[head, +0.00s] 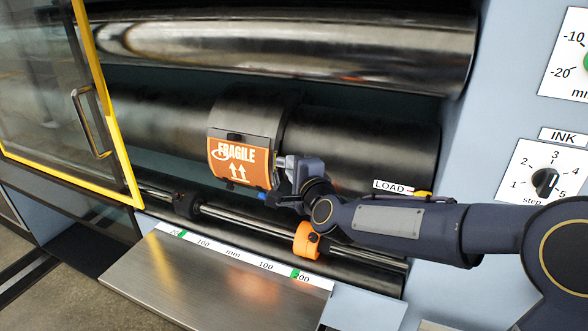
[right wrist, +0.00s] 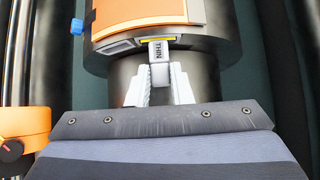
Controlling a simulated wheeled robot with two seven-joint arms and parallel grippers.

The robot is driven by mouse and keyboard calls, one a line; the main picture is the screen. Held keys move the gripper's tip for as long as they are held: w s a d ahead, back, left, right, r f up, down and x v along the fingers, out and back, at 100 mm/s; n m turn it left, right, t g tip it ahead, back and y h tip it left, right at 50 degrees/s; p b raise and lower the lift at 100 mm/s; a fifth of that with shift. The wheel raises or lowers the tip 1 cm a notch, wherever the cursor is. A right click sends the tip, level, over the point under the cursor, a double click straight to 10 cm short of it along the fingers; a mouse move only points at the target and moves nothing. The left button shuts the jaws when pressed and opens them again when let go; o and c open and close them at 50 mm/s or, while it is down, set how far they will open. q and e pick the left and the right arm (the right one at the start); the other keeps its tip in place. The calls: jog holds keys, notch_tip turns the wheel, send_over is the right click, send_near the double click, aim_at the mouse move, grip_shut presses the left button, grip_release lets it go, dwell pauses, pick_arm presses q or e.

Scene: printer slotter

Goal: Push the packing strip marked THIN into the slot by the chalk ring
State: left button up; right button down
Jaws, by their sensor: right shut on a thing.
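The packing strip marked THIN (right wrist: 158,51) is light grey and stands between the white fingertips of my right gripper (right wrist: 160,72), which is shut on it. Its far end meets a yellow-edged gap at the edge of the orange FRAGILE plate (right wrist: 150,14); how deep it sits I cannot tell. A pale-framed rectangle (right wrist: 115,47) lies just left of the strip. In the head view my right gripper (head: 283,167) is at the right edge of the FRAGILE plate (head: 238,164) on the dark cylinder (head: 255,106). I cannot clearly make out a chalk ring. My left gripper is not in view.
A shaft with an orange collar (head: 306,241) and a black collar (head: 187,205) runs below the cylinder. A metal shelf (head: 215,280) with a millimetre scale lies in front. A yellow-framed glass door (head: 128,170) stands at left. An ink knob (head: 545,182) is at right.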

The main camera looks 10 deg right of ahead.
jog(key=c, duration=1.2)
grip_release()
jog(key=s+d+f+n+g, duration=0.2)
jog(key=s+f+n, duration=0.3)
jog(key=s, duration=0.7)
jog(key=s+d+f+n+g, duration=0.3)
jog(key=s+f+n+g, duration=0.2)
jog(key=s, duration=0.7)
jog(key=s+d+f+n+g+y+b, duration=0.1)
jog(key=s+d+f+n+g, duration=0.2)
jog(key=s, duration=0.9)
notch_tip(320, 180, down, 2)
jog(key=n+g, duration=0.1)
jog(key=n, duration=0.1)
jog(key=shift+n, duration=0.3)
